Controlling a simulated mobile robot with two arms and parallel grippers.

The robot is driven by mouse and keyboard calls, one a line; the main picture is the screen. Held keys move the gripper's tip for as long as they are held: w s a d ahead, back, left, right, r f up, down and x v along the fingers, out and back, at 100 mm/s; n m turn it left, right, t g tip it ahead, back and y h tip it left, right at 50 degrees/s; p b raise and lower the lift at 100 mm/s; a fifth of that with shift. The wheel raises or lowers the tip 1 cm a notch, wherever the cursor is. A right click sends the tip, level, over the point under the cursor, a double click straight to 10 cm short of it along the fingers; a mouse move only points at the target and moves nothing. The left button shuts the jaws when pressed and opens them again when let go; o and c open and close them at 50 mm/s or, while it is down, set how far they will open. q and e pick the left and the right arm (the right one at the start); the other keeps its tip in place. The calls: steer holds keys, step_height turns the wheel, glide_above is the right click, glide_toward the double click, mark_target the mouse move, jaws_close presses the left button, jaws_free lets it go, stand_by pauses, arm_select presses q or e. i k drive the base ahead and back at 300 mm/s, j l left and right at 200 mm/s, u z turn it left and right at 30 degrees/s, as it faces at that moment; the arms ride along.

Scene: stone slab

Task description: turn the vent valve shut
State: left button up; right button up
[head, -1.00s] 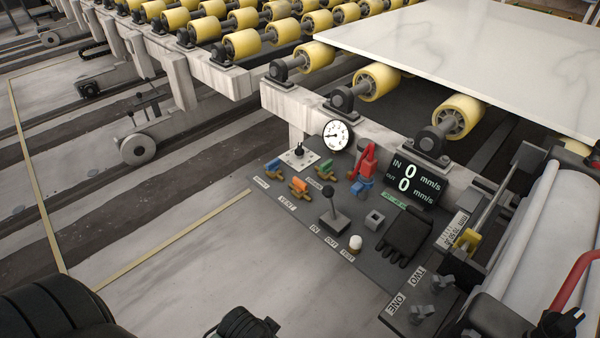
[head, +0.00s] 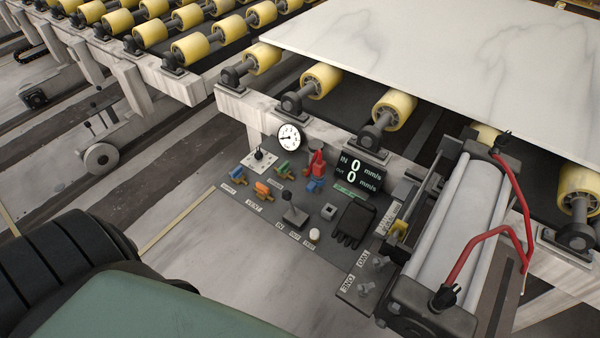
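A control panel (head: 335,262) on the floor-level frame carries several small valves. An orange-handled valve (head: 263,190) has a tag beside it that seems to read VENT (head: 253,206); the print is small. A blue-and-orange valve (head: 238,174) is to its left and a green-handled valve (head: 284,171) is up and right of it. The handles are too small to tell whether each valve is open or shut. Neither gripper is in view; nothing of mine touches the valves.
On the panel are a round gauge (head: 289,137), a red-and-blue device (head: 317,165), a lever (head: 294,212), a display reading 0 and 0 (head: 359,177) and black gloves (head: 353,222). A large slab (head: 430,60) lies on yellow rollers behind.

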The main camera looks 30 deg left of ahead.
mark_target(264, 189)
steer(key=j+z, duration=0.65)
steer(key=z, duration=0.15)
steer(key=j+z, duration=0.3)
steer(key=z, duration=0.15)
steer(key=k+j+z, duration=0.1)
steer(key=k+j, duration=0.15)
steer(key=j, duration=0.35)
steer(key=k+j+z, duration=0.15)
steer(key=j, duration=0.4)
steer(key=k+j+z, duration=0.1)
steer(key=k+j, duration=0.3)
steer(key=k+j+z, duration=0.1)
steer(key=k+j, duration=0.2)
steer(key=j, duration=0.3)
steer(key=k+j+z, duration=0.15)
steer(key=k+j, duration=0.2)
steer(key=j, duration=0.15)
steer(key=i, duration=0.5)
